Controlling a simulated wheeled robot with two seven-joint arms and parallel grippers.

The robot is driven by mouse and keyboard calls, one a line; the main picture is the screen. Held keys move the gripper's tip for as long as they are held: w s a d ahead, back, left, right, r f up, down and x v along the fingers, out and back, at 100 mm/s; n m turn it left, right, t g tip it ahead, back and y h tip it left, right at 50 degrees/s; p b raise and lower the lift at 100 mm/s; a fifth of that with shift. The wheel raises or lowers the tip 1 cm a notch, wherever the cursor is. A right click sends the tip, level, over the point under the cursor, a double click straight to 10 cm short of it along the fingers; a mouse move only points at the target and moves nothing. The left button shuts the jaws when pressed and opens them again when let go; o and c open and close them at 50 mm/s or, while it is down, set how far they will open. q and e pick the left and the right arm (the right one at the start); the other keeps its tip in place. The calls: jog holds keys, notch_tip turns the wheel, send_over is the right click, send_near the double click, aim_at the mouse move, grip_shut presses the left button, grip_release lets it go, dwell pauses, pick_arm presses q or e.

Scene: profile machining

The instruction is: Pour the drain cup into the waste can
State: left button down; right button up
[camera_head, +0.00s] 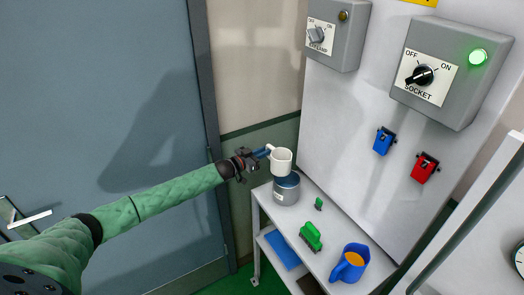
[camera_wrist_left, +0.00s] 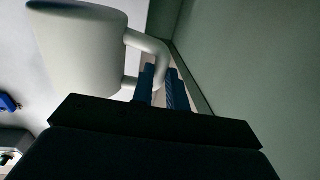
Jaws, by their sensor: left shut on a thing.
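The drain cup (camera_head: 281,160) is a small white cup with a side handle. My left gripper (camera_head: 266,153) is shut on its handle and holds it in the air, roughly upright. In the left wrist view the white cup (camera_wrist_left: 82,40) is at the upper left, and its handle runs between the blue fingers (camera_wrist_left: 160,88). The waste can (camera_head: 286,190) is a grey metal can on the left end of the white shelf, just below the cup. The cup overlaps the can's back rim in the head view. The inside of the cup is hard to make out. My right gripper is out of view.
On the white shelf (camera_head: 330,215) are a green brush (camera_head: 311,237), a small green item (camera_head: 319,204) and a blue jug (camera_head: 350,262) with orange contents. Blue and red clips (camera_head: 383,141) hang on the panel below the switch boxes. A grey door (camera_head: 110,100) stands at left.

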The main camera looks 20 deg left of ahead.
pick_arm(q)
jog(key=shift+r, duration=0.15)
jog(key=shift+r, duration=1.9)
